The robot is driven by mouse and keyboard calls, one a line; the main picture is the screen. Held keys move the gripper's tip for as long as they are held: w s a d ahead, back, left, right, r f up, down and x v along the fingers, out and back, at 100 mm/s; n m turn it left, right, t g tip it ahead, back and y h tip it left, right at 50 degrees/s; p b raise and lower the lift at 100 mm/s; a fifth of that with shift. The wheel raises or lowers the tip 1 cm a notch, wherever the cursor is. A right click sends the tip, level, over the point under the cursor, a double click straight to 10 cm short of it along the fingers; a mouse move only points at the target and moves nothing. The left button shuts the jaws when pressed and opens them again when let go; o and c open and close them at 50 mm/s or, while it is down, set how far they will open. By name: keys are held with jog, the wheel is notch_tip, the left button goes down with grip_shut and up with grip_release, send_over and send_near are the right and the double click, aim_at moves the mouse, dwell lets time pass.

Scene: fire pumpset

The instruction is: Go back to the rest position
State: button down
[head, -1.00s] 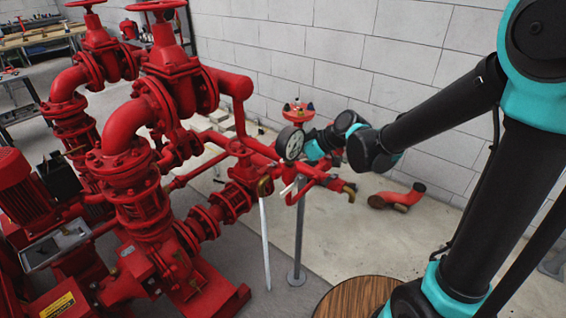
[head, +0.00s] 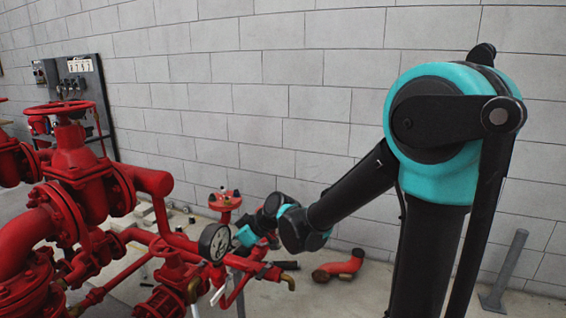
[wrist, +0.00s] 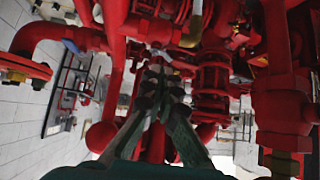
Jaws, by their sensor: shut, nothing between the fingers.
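My gripper (wrist: 158,88) is shut with nothing between its fingertips, which point into the red pump pipework in the wrist view. In the head view my forearm reaches down left to the pipework, and its teal wrist part (head: 247,236) is just right of the round pressure gauge (head: 214,242). The fingers are largely hidden there by the gauge and pipes. Red pipes surround the fingers in the wrist view; I cannot tell whether they touch.
The red pumpset (head: 75,190) with handwheel valves fills the left. A loose red elbow pipe (head: 338,266) lies on the floor by the block wall (head: 300,100). A grey post (head: 505,270) stands at right. Open space lies above the pipework.

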jog(key=w+d+f+m+t+h, duration=0.15)
jog(key=d+m+h, duration=0.45)
jog(key=d, duration=1.2)
jog(key=w+d+m+t+h, duration=0.1)
jog(key=d+m+t+h, duration=0.2)
jog(key=d+m, duration=1.1)
jog(key=s+d+f+n+g, duration=0.1)
jog(key=s+d+f+n, duration=0.1)
jog(key=s, duration=0.4)
jog(key=s+d+f+n+g, duration=0.1)
jog(key=s+d+f+n, duration=0.1)
jog(key=s+f, duration=0.3)
jog(key=shift+s+d+f+n+g, duration=0.35)
jog(key=shift+s+n, duration=0.25)
jog(key=shift+s, duration=0.35)
jog(key=shift+a, duration=0.1)
